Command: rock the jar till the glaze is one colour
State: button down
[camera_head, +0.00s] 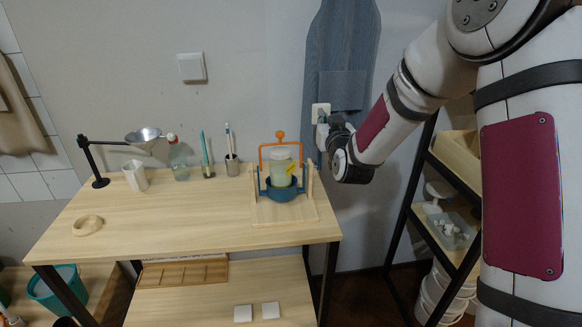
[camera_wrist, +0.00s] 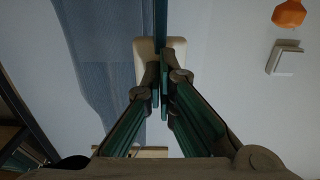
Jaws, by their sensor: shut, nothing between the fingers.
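The jar (camera_head: 281,166) stands upright in a blue cradle (camera_head: 282,192) under an orange frame with a knob (camera_head: 279,136). Its contents look pale and greenish, with a yellow patch on its side; whether the glaze is one colour is too small to tell. The cradle hangs between posts on a wooden base (camera_head: 270,219). My gripper (camera_head: 322,118) is shut and empty, right of the jar and a little higher, apart from it. In the wrist view its fingers (camera_wrist: 161,95) are together, beside a blue bar (camera_wrist: 160,22) that I cannot identify.
The table (camera_head: 190,228) also holds a white cup (camera_head: 135,176), a bottle (camera_head: 178,160), brush holders (camera_head: 232,166) and a wooden ring (camera_head: 87,225). A shelf rack (camera_head: 440,225) stands at right. The table front is mostly clear.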

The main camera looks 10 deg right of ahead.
jog(key=shift+w+f+b, duration=0.15)
jog(key=shift+w+b, duration=0.5)
jog(key=shift+w, duration=0.6)
jog(key=shift+w, duration=0.1)
jog(key=w+b, duration=0.1)
jog(key=w+f+b, duration=0.1)
jog(key=w+b, duration=0.1)
jog(key=shift+w, duration=0.15)
